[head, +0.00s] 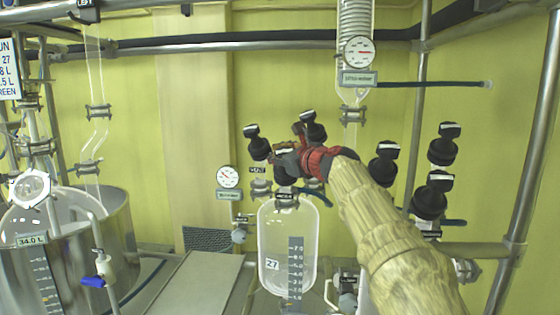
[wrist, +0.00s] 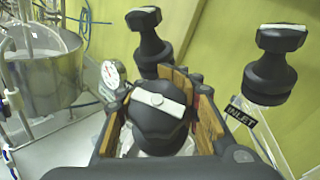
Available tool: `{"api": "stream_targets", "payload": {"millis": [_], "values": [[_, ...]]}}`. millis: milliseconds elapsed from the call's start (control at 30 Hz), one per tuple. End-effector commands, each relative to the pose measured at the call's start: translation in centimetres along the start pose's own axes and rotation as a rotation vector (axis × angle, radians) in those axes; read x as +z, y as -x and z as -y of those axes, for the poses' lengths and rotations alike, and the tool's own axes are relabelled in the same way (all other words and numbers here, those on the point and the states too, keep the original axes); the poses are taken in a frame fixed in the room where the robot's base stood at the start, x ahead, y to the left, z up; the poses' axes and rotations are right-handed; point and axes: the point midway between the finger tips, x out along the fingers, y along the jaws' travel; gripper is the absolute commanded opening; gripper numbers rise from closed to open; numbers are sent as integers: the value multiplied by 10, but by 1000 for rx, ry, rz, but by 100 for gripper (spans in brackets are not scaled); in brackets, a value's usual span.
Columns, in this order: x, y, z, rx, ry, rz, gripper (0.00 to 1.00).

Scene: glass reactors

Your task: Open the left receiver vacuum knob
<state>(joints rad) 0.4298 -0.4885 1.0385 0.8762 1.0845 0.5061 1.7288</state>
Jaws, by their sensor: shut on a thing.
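The left receiver (head: 273,235) is a clear glass vessel with a printed scale, below my gripper in the head view. My gripper (head: 297,163) is at the cluster of black knobs on its top. In the wrist view, the orange-brown finger pads are on both sides of a black knob (wrist: 158,122) with a pale bar across its top. The gripper is shut on this knob, which is still on its fitting. The bar lies slightly slanted, dropping to the right. In the head view my gripper and arm partly hide the knob.
More knobs (head: 430,195) stand to the right in the head view. A steel vessel (head: 110,245) stands at left.

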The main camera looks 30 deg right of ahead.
Motion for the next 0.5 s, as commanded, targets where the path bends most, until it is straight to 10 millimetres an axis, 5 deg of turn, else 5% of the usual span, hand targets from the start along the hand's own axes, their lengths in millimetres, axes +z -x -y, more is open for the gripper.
{"api": "stream_targets", "payload": {"millis": [500], "values": [[-1,1,-14,290,158,-3,1]]}}
